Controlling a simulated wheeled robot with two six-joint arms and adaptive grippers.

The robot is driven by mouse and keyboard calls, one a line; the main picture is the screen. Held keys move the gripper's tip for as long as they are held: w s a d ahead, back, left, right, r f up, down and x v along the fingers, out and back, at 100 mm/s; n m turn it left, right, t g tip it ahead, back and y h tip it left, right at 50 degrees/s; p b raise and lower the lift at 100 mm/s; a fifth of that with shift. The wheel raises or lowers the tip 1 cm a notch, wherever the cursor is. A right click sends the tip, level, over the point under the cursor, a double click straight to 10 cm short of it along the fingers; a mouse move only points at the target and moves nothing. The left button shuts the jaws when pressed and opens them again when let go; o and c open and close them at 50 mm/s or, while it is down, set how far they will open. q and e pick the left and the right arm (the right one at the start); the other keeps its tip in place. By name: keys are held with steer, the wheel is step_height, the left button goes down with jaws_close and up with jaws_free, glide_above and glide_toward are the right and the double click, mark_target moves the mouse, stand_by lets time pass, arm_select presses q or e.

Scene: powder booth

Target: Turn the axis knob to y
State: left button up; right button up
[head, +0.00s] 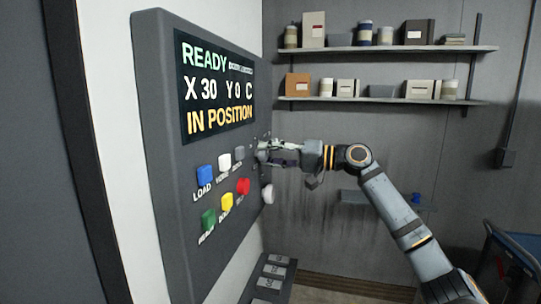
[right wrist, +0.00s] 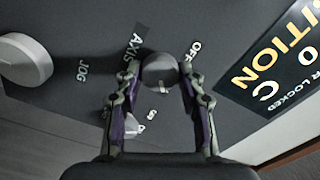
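The axis knob (right wrist: 160,71) is a round grey knob on the dark panel, below the label AXIS in the right wrist view. The word OFF is printed beside it. Other small letters near it are partly hidden and I cannot read them surely. My right gripper (right wrist: 157,72) has its two fingers on either side of the knob, with narrow gaps seeming to show. In the head view my right gripper (head: 262,152) is at the panel's right edge and hides the knob. My left gripper is out of view.
The control panel (head: 165,150) has a screen (head: 217,90) reading READY, X 30, Y 0, IN POSITION. Blue (head: 205,174), red (head: 243,187) and other buttons sit below it. A white jog wheel (right wrist: 25,61) is close to the knob. Loaded shelves (head: 390,49) hang behind.

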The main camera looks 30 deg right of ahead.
mark_target(256, 130)
steer(key=o, duration=0.5)
steer(key=shift+c, duration=0.2)
steer(key=r, duration=0.4)
steer(key=w+r, duration=0.1)
steer(key=r, duration=0.1)
steer(key=shift+d, duration=0.3)
steer(key=r, duration=0.1)
steer(key=s+r, duration=0.1)
steer(key=a+r, duration=0.1)
steer(key=r, duration=0.1)
steer(key=shift+s, duration=0.25)
steer(key=shift+w+r, duration=0.1)
steer(key=shift+w+d, duration=0.15)
steer(key=shift+w+d+f, duration=0.2)
steer(key=shift+s, duration=0.1)
